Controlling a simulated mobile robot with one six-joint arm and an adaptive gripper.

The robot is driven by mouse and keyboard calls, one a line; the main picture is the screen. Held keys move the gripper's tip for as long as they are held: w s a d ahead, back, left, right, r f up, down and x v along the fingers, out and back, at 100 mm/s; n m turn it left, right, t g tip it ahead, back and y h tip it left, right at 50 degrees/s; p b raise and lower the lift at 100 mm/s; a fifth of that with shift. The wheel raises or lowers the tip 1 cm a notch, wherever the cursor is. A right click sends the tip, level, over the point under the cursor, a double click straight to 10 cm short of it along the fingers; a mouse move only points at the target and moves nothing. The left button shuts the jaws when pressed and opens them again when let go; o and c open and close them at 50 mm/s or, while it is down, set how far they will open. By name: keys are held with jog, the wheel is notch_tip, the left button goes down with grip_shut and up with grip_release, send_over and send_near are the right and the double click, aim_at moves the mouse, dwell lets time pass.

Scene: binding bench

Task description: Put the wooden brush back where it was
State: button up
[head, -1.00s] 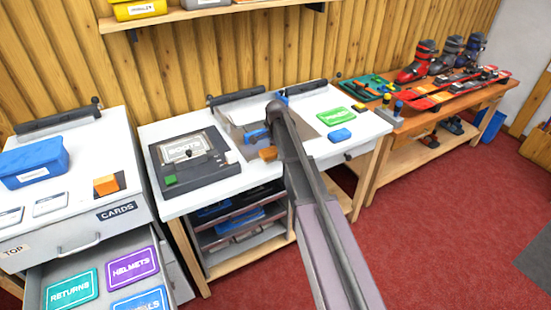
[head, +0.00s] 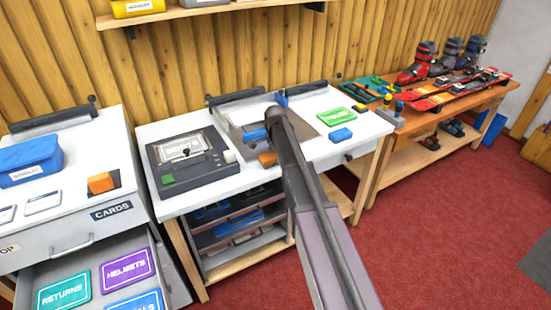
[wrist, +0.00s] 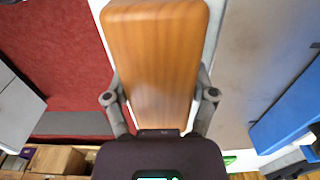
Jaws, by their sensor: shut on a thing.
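The wooden brush (wrist: 152,60) fills the upper middle of the wrist view, its smooth orange-brown wooden face toward the camera. My gripper (wrist: 160,98) is shut on it, one finger on each side. Any bristles are hidden. In the head view a small orange-brown end of the brush (head: 267,159) shows just left of my arm, over the front part of the white bench (head: 235,178). My arm hides most of my gripper there. I cannot tell how high the brush is above the bench.
A dark press with a BOOTS plate (head: 186,158) stands at the bench's left. A grey board (head: 305,124), a green card (head: 337,116) and a blue block (head: 341,134) lie to the right. A cabinet with an open drawer (head: 100,285) and an orange block (head: 101,183) is further left.

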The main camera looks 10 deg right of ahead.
jog(key=shift+f, duration=0.15)
jog(key=o, duration=0.9)
notch_tip(320, 180, up, 12)
jog(key=p, duration=1.2)
dwell(0.5)
jog(key=s+n, duration=0.4)
jog(key=s, duration=0.5)
jog(key=s+n, duration=0.5)
jog(key=s, duration=0.5)
jog(key=s+n, duration=0.5)
jog(key=s, duration=0.5)
jog(key=shift+s+d, duration=0.1)
jog(key=shift+d, duration=0.05)
